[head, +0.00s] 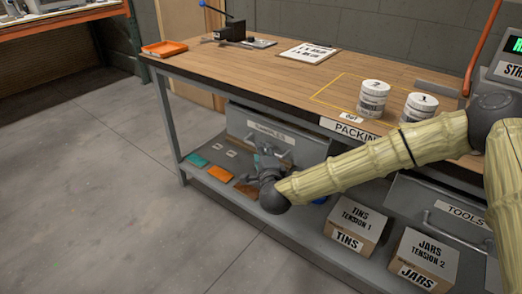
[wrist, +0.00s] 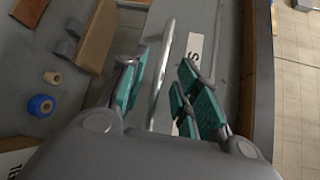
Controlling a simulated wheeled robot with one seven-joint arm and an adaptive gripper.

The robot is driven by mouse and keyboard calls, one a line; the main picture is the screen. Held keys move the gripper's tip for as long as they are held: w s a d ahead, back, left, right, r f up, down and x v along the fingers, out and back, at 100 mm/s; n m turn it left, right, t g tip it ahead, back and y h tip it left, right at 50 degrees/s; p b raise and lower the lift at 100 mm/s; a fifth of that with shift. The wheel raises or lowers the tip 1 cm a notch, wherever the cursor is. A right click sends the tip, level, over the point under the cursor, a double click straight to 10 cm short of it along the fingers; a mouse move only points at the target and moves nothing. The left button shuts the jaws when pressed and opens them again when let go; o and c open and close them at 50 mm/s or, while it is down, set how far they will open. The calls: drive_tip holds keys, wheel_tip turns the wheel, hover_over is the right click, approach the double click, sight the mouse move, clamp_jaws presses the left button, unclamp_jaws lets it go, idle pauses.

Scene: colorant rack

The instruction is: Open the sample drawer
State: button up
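The sample drawer (head: 240,122) is a grey front with a white "SAMPLES" label (head: 268,131), under the left part of the workbench. It looks closed, though my gripper hides part of it. My gripper (head: 270,160) is at the drawer front, by its handle. In the wrist view the metal bar handle (wrist: 161,75) runs between the teal-padded fingers of my gripper (wrist: 165,92). The fingers are apart, with gaps visible beside the bar. Part of the label (wrist: 193,50) shows behind the right finger.
The workbench (head: 230,75) overhangs the drawer. On the lower shelf are an orange piece (head: 220,173), a tins box (head: 357,225), a jars box (head: 424,260) and a blue roll (wrist: 41,105). A tools drawer (head: 440,205) is to the right. The floor at left is clear.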

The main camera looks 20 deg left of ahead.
drive_tip(key=shift+x, duration=1.8)
clamp_jaws()
